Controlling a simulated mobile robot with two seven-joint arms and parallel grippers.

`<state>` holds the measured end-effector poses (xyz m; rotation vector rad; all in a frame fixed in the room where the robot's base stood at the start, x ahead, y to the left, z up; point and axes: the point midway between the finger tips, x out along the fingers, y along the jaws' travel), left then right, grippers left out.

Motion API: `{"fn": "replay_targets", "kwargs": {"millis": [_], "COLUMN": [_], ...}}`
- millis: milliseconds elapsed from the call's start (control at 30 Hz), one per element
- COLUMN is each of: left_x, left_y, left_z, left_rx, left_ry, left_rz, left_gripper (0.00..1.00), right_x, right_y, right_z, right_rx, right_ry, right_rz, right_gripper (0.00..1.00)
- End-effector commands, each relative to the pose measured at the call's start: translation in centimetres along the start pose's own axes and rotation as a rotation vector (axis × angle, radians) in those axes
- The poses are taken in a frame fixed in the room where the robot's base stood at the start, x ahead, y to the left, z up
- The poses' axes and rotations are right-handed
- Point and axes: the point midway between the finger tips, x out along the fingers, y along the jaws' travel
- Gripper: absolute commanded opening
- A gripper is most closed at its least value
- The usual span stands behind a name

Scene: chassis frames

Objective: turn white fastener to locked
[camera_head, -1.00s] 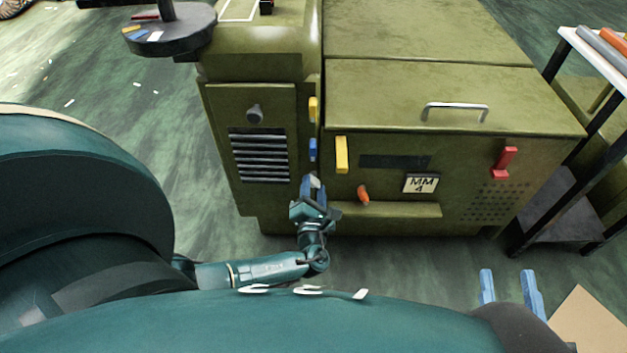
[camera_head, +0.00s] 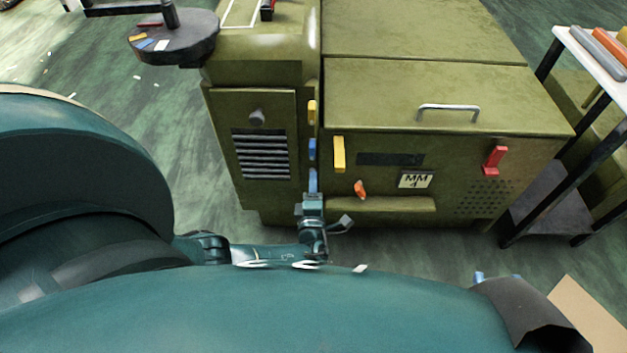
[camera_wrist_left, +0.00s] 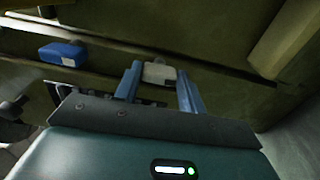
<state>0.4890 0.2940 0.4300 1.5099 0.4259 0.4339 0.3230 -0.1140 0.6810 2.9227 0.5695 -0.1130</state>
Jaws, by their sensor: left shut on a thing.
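The white fastener (camera_wrist_left: 159,74) sits on the green cabinet's edge in the left wrist view, between the two blue fingers of my left gripper (camera_wrist_left: 159,86). The gripper is shut on it. In the head view my left gripper (camera_head: 313,180) is at the seam between the two cabinet doors, below a blue fastener, and it hides the white fastener there. The white fastener's exact angle is hard to read. My right gripper (camera_head: 497,278) shows only its blue fingertips at the lower right, apart and away from the cabinet.
A blue fastener (camera_head: 312,149) and a yellow one (camera_head: 312,112) stand above on the same seam. A yellow fastener (camera_head: 339,154), an orange knob (camera_head: 360,189) and a red latch (camera_head: 495,160) are on the right panel. A shelf (camera_head: 585,58) stands at right.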

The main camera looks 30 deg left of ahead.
Motion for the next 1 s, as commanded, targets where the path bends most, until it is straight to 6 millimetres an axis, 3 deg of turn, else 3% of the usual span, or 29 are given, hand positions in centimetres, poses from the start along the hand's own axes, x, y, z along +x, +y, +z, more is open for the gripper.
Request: {"fn": "replay_targets", "kwargs": {"millis": [567,600,867,1000], "left_x": [0.21,0.21,0.10,0.06], "left_y": [0.16,0.16,0.07,0.04], "left_z": [0.06,0.06,0.03,0.03], "left_rx": [0.036,0.036,0.034,0.034], "left_ry": [-0.001,-0.001,0.000,0.000], "left_rz": [0.004,0.004,0.002,0.001], "left_gripper": [0.17,0.41,0.62,0.62], "right_x": [-0.05,-0.05,-0.05,-0.05], "right_y": [0.02,0.02,0.04,0.04], "right_z": [0.08,0.08,0.06,0.05], "right_rx": [0.005,0.005,0.004,0.004], "right_ry": [-0.014,-0.014,-0.014,-0.013], "right_rz": [0.000,0.000,0.000,0.000], "right_gripper": [0.36,0.36,0.36,0.36]}}
